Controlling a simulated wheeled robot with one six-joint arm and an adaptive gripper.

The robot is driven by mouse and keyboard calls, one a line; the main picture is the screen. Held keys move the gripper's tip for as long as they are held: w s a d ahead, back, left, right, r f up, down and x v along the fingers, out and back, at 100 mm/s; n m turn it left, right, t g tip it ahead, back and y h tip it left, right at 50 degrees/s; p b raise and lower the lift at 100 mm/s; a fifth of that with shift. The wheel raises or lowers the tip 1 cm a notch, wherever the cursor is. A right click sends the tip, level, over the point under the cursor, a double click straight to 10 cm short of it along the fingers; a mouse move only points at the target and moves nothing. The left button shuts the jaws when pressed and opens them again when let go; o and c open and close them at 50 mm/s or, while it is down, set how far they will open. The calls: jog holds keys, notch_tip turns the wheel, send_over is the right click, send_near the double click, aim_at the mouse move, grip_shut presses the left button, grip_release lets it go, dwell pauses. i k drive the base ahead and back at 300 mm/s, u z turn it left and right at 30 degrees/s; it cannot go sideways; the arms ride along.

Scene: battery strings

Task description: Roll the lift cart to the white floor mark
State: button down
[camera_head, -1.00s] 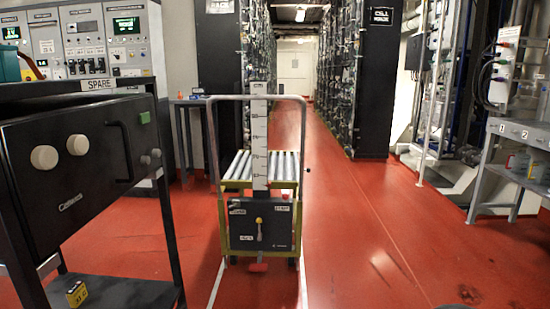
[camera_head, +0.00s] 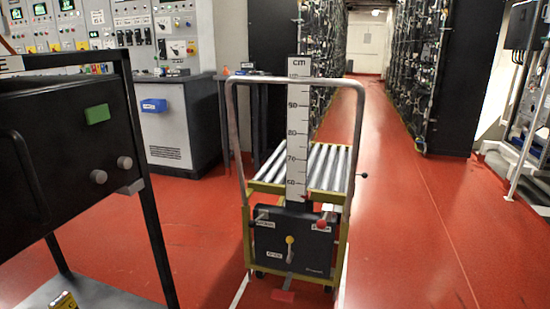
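The lift cart (camera_head: 343,210) stands on the red floor at the centre of the view, with a grey push handle, a roller top (camera_head: 322,165), an upright cm scale (camera_head: 298,125) and a dark front box with a yellow-knobbed lever. White floor lines (camera_head: 239,291) show on the floor at the cart's lower left and right; the cart hides what lies between and behind them. I cannot tell whether they are the white floor mark. My gripper is not in view.
A black-framed cart (camera_head: 60,150) with a green-labelled box stands close on the left. A grey cabinet (camera_head: 185,120) and control panels stand behind it. Tall dark battery racks (camera_head: 448,80) line an aisle at the back. The red floor (camera_head: 400,240) to the right is clear.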

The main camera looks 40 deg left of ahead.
aim_at(312, 248)
jog(key=u, duration=0.4)
jog(key=i, duration=1.05)
jog(key=u, duration=1.15)
jog(key=i, duration=0.2)
jog(key=z, duration=0.05)
